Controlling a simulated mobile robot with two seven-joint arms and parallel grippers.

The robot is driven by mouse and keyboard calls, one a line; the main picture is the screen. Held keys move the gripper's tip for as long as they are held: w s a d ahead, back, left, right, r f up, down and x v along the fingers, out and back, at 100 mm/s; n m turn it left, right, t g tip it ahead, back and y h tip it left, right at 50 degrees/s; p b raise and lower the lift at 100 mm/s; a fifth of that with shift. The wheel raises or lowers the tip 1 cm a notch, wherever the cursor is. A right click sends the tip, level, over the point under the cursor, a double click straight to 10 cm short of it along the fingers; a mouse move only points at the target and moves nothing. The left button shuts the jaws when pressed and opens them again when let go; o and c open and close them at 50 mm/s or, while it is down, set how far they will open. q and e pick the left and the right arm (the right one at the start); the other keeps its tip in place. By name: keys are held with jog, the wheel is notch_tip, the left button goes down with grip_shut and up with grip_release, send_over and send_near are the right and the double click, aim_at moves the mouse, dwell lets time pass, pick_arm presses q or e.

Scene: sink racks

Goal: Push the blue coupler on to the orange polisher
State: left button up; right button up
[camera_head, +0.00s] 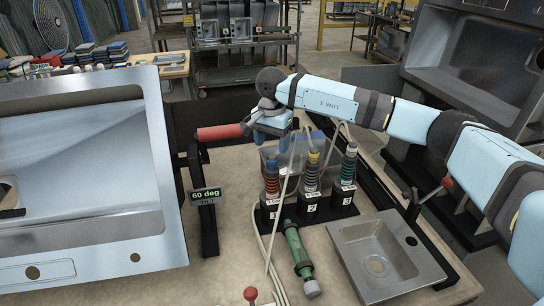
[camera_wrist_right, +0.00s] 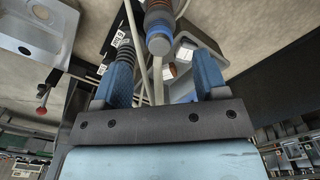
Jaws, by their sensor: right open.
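My left gripper is out of view.
A large tilted steel sink (camera_head: 70,255) fills the left, beside a red handle (camera_head: 220,132) and a "60 deg" sign (camera_head: 205,194). A green tool (camera_head: 297,250) lies on the bench before the holders. A small sink (camera_head: 350,240) lies right. Pale cables hang near the tools.

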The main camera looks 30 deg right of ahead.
aim_at(272, 156)
notch_tip(272, 156, up, 8)
jog(key=shift+r, duration=0.2)
jog(key=shift+s+f, duration=0.1)
dwell(0.5)
